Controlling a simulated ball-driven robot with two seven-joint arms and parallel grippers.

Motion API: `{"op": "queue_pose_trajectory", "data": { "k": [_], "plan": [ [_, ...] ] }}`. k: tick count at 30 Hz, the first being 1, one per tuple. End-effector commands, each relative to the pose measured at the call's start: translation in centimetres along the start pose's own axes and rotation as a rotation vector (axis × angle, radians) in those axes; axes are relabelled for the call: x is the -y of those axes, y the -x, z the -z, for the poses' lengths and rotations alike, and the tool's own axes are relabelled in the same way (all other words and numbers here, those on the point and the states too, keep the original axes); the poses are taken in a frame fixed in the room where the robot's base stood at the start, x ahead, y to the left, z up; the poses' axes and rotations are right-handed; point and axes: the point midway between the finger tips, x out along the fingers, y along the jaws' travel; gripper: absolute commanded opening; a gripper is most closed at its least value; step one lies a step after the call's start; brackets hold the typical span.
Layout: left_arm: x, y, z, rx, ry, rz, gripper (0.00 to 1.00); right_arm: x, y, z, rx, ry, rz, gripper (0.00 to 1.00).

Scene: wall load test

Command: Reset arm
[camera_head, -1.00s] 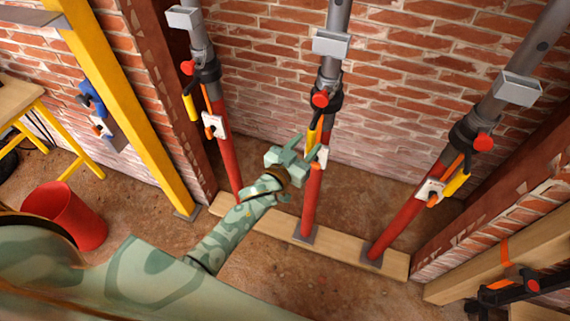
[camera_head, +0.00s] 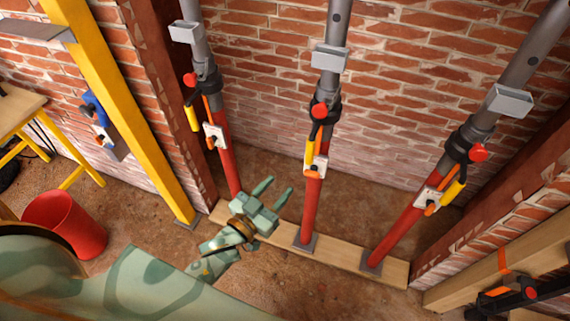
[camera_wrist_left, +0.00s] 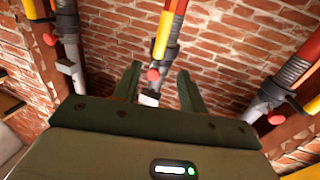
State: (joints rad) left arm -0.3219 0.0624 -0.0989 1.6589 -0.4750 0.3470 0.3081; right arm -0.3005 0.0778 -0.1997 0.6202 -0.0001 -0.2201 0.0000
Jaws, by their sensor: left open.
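My left gripper (camera_head: 276,190) is open in the head view, low between the left prop (camera_head: 227,165) and the middle prop (camera_head: 313,205). Its fingers point up and to the right, and nothing shows between them. The right prop (camera_head: 400,232) leans at the right. Each prop has a red lower tube, a grey upper tube, a yellow handle and a red knob. In the left wrist view the open fingers (camera_wrist_left: 158,75) show in front of the middle prop (camera_wrist_left: 168,30), apparently apart from it. My right gripper is not in view.
The props stand on a wooden plank (camera_head: 338,260) before a brick wall (camera_head: 270,90). A yellow post (camera_head: 125,105) and a red bucket (camera_head: 68,222) are at the left. A timber beam with a black and orange clamp (camera_head: 508,292) is at the lower right.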

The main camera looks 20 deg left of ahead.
Motion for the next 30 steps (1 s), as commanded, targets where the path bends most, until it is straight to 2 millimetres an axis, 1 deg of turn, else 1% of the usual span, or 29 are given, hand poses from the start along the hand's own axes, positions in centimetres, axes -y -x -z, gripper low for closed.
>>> {"op": "queue_pose_trajectory", "data": {
  "k": [6,8,10,11,14,15,17,18,20,21,23,24,25,26,27,30],
  "plan": [
    [0.0,0.0,0.0,0.002,-0.009,0.001,0.42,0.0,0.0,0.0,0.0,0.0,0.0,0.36],
    [0.2,0.0,-0.7,0.032,-0.042,0.012,0.42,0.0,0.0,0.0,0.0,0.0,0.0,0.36],
    [0.5,0.6,-3.3,0.11,-0.061,0.027,0.42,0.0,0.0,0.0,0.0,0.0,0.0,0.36],
    [0.6,1.1,-4.9,0.156,-0.068,0.033,0.42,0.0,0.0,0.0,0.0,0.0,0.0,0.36],
    [0.6,3.8,-11.9,0.356,-0.089,0.045,0.42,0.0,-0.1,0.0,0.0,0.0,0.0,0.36],
    [0.5,5.5,-15.1,0.451,-0.096,0.045,0.42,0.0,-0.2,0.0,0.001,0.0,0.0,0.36],
    [0.2,8.7,-19.9,0.597,-0.105,0.04,0.42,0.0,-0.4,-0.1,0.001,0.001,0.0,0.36],
    [0.0,11.0,-22.8,0.692,-0.11,0.034,0.42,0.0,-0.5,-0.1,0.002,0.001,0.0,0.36],
    [-0.4,14.8,-26.8,0.832,-0.116,0.021,0.42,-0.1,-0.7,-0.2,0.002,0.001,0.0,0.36],
    [-0.6,17.6,-29.1,0.925,-0.118,0.01,0.42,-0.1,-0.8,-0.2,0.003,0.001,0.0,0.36],
    [-1.0,22.0,-32.2,1.058,-0.119,-0.006,0.42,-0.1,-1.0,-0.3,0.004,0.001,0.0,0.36],
    [-1.3,24.8,-33.8,1.14,-0.119,-0.018,0.42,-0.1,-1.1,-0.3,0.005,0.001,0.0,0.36],
    [-1.5,26.9,-34.9,1.196,-0.118,-0.026,0.42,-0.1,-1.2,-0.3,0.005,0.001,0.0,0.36],
    [-1.6,28.8,-35.7,1.249,-0.115,-0.033,0.42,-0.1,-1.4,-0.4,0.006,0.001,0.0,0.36],
    [-1.8,31.2,-36.7,1.312,-0.112,-0.042,0.42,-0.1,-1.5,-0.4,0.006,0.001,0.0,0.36],
    [-2.2,36.0,-38.2,1.429,-0.1,-0.053,0.42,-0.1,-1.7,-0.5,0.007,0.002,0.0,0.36]
  ]
}}
